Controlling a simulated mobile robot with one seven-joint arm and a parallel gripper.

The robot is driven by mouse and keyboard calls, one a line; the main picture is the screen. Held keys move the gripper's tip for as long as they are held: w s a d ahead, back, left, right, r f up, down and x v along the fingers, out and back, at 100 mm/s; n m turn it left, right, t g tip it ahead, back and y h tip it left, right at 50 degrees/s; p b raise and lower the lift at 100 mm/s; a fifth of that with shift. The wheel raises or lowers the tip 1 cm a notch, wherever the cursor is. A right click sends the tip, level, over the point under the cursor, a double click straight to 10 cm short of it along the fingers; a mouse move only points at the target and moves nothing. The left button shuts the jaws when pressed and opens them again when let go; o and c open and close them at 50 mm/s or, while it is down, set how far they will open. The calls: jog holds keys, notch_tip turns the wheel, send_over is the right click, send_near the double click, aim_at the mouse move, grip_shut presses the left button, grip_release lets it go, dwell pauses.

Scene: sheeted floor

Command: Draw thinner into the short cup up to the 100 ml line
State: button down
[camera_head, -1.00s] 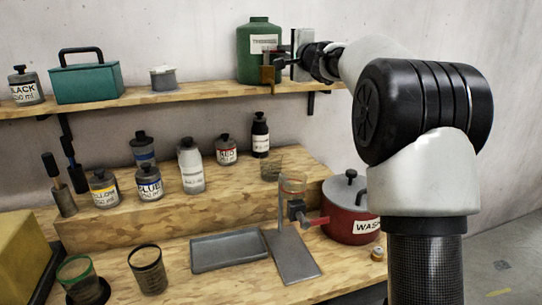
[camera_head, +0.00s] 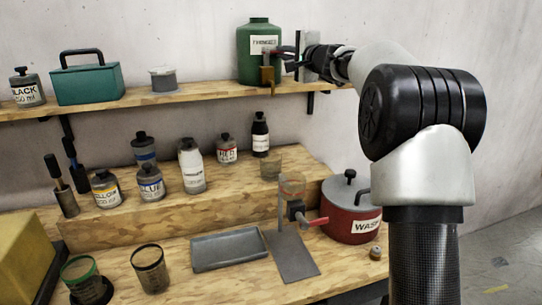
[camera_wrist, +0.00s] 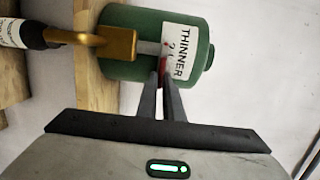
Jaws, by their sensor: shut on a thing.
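The green thinner can (camera_head: 259,38) stands on the upper shelf. It also shows in the wrist view (camera_wrist: 118,50), turned on its side, with a THINNER label. A brass tap (camera_head: 267,74) juts from its front over the shelf edge and shows in the wrist view (camera_wrist: 108,44). My gripper (camera_head: 285,51) is at the tap; in the wrist view its fingers (camera_wrist: 164,80) are shut on the red tap handle (camera_wrist: 163,64). A short clear cup (camera_head: 271,165) stands on the wooden riser roughly below the tap. Its level and marks are too small to read.
A red waste pot (camera_head: 346,212) stands at the right of the bench. A grey tray (camera_head: 228,250), green-rimmed cup (camera_head: 80,277) and dark-rimmed cup (camera_head: 149,270) are in front. Several paint bottles stand on the riser.

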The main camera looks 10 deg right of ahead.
jog(key=shift+w+r+n+y+p, duration=0.1)
jog(key=shift+r+n+y+p, duration=0.1)
jog(key=shift+n+y+p, duration=0.35)
